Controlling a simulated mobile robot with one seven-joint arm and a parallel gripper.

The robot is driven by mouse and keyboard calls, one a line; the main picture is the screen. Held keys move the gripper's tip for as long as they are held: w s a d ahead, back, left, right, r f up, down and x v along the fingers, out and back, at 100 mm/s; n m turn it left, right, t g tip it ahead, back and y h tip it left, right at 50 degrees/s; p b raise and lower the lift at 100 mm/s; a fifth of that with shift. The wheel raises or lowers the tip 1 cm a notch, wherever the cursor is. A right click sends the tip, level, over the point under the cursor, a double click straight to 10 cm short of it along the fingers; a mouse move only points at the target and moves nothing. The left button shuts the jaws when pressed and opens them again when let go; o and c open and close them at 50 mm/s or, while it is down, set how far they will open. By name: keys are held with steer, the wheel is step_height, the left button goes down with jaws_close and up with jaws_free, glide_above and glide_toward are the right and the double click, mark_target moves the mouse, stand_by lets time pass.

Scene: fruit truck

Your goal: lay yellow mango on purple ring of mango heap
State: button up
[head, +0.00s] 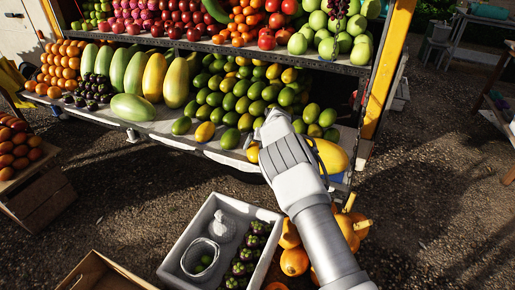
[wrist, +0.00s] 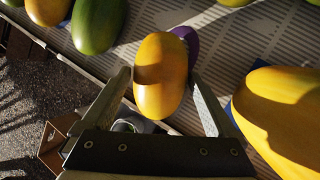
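The yellow mango (wrist: 158,75) is between the two fingers of my gripper (wrist: 161,78) in the wrist view. Both fingertips lie close against its sides, and it looks gripped. In the head view the mango (head: 252,153) shows just left of my gripper (head: 268,132), by the front edge of the shelf. A patch of purple (wrist: 188,39), likely the purple ring, shows behind the mango's upper right side. The mango hides most of it, and I cannot tell whether they touch. The mango heap (head: 240,97) of green and yellow mangoes lies behind on the shelf.
A large yellow fruit (wrist: 285,115) lies right of my gripper; it also shows in the head view (head: 329,155). Green mangoes (wrist: 98,22) lie at the upper left of the wrist view. A white crate (head: 177,260) and orange fruit (head: 294,261) stand below the shelf.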

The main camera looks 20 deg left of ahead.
steer(key=shift+o, duration=0.2)
steer(key=shift+d+r, duration=0.1)
steer(key=shift+r, duration=0.45)
steer(key=s+d+r+n+p, duration=0.1)
steer(key=s+d+r+n, duration=0.5)
steer(key=r, duration=0.4)
steer(key=s+d+r+n, duration=0.4)
steer(key=s+d+r, duration=0.3)
steer(key=d+r, duration=0.3)
steer(key=s+d+r+n+p, duration=0.1)
steer(key=s+d+r+n, duration=0.4)
steer(key=r, duration=0.6)
steer(key=s+d+n+h, duration=0.1)
steer(key=s+d+n, duration=0.3)
steer(key=s, duration=0.5)
steer(key=s+d+n+t+h, duration=0.1)
steer(key=s+d+n+h, duration=0.1)
steer(key=s+d+n, duration=0.3)
steer(key=s+d+n+h, duration=0.1)
steer(key=s+d+n, duration=0.3)
steer(key=s+n, duration=0.5)
steer(key=s+r, duration=0.1)
steer(key=s, duration=0.4)
steer(key=shift+d+n+h, duration=0.3)
steer(key=shift+d, duration=0.05)
